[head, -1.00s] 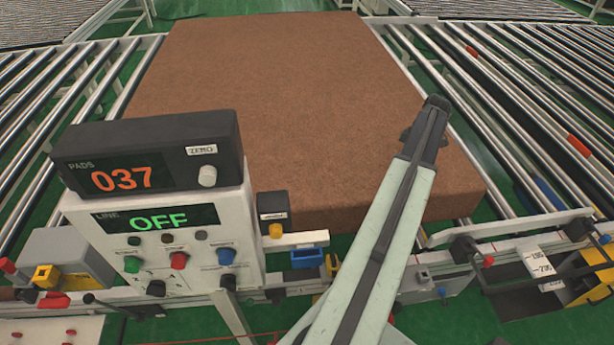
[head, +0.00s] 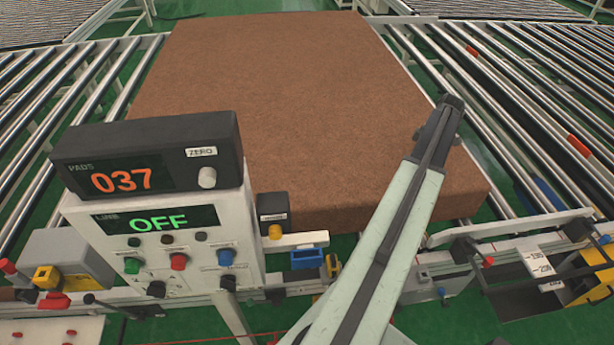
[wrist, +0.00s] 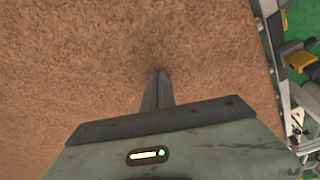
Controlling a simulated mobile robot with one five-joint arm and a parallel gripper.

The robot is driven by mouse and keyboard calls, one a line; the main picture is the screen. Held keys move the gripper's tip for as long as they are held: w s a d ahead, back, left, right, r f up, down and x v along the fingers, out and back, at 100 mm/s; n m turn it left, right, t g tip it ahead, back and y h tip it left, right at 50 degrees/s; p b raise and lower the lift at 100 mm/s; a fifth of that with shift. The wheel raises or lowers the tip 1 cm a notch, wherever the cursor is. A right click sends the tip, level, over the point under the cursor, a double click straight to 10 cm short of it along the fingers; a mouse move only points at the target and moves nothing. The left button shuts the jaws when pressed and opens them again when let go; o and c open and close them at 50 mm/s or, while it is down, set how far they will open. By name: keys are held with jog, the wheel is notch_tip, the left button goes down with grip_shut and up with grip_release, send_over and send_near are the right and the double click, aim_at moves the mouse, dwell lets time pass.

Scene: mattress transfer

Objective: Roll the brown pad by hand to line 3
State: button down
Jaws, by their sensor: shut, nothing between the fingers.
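The brown pad (head: 270,90) is a large thick slab lying flat on the roller conveyor. My gripper (head: 452,102) is over the pad's right part, close to its right edge, with its fingers shut and empty. In the wrist view the shut fingers (wrist: 160,78) point at the pad's brown surface (wrist: 80,60), which fills most of the picture. A soft dark patch lies just beyond the fingertips. I cannot tell whether the fingertips touch the pad. My arm hides part of the pad's near right side.
A control box (head: 165,245) stands at the front left; its line display (head: 157,221) reads OFF and the pad counter (head: 122,179) reads 037. A rail (head: 510,228) crosses the near right.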

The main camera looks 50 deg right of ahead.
aim_at(462, 160)
jog(key=shift+s+d+r, duration=0.1)
jog(key=shift+s+d, duration=0.65)
jog(key=shift+d, duration=0.1)
jog(key=shift+d, duration=0.1)
jog(key=shift+s+d+f, duration=0.2)
jog(key=shift+s+d, duration=1.9)
jog(key=shift+d, duration=0.3)
jog(key=shift+s+d+r, duration=0.1)
jog(key=shift+s+d, duration=1.25)
jog(key=shift+d, duration=0.3)
jog(key=shift+s+d+f, duration=0.1)
jog(key=shift+s+d, duration=1.3)
jog(key=shift+d, duration=0.2)
jog(key=shift+s+d+r, duration=0.1)
jog(key=shift+s+d, duration=1.25)
jog(key=shift+d, duration=0.3)
jog(key=shift+d, duration=0.1)
